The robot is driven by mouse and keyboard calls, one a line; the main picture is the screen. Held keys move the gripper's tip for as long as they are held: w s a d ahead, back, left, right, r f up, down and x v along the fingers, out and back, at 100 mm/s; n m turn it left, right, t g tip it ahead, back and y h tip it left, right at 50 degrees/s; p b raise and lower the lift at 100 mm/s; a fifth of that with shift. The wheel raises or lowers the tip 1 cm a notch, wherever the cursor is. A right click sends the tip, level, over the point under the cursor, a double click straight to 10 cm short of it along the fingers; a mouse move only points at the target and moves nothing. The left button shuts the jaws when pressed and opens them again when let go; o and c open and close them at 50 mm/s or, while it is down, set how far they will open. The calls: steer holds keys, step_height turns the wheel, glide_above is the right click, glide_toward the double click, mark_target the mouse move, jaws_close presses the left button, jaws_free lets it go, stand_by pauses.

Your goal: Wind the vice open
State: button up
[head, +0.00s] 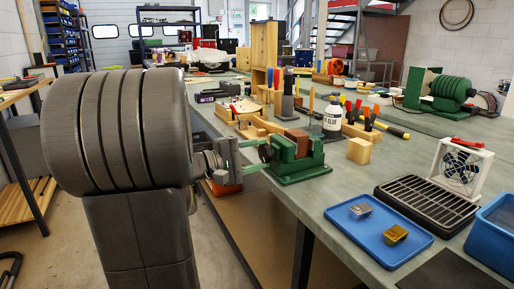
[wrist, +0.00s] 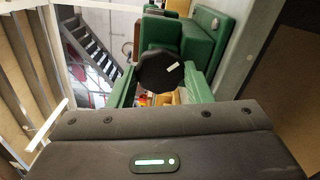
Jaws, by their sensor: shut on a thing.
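The green vice (head: 308,166) is fixed at the near edge of the bench, with a reddish-brown block (head: 297,137) at its jaws. Its black round handle knob (head: 266,153) faces my gripper (head: 263,154). The gripper's two pale green fingers are shut on this knob, one on each side. In the wrist view the dark knob (wrist: 161,72) has a small white mark on its face and sits between the fingers. The green vice body (wrist: 180,35) stands behind it. How wide the vice jaws stand apart is hard to tell.
A blue tray (head: 375,244) with two small metal parts lies to the right on the bench (head: 325,195). Near the vice stand a glue bottle (head: 333,116), a wooden block (head: 359,151) and a tool rack. A black grate (head: 428,201) and white fan (head: 460,165) are farther right.

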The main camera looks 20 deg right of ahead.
steer(key=n+p, duration=0.1)
steer(key=n, duration=0.1)
steer(key=n+p, duration=0.1)
steer(key=p, duration=0.1)
steer(key=n+p, duration=0.1)
steer(key=n, duration=0.1)
steer(key=shift+r+n+p, duration=0.25)
steer(key=shift+n+p, duration=0.05)
steer(key=shift+p, duration=0.05)
steer(key=n+p, duration=0.4)
steer(key=shift+f+n, duration=0.15)
steer(key=shift+n, duration=0.25)
steer(key=shift+f+p, duration=0.1)
steer(key=shift+p, duration=0.25)
steer(key=o, duration=1)
steer(key=shift+d, duration=0.15)
steer(key=shift+n, duration=0.3)
steer(key=a, duration=0.9)
steer(key=s+a+p, duration=0.1)
steer(key=a, duration=0.4)
steer(key=shift+d, duration=0.1)
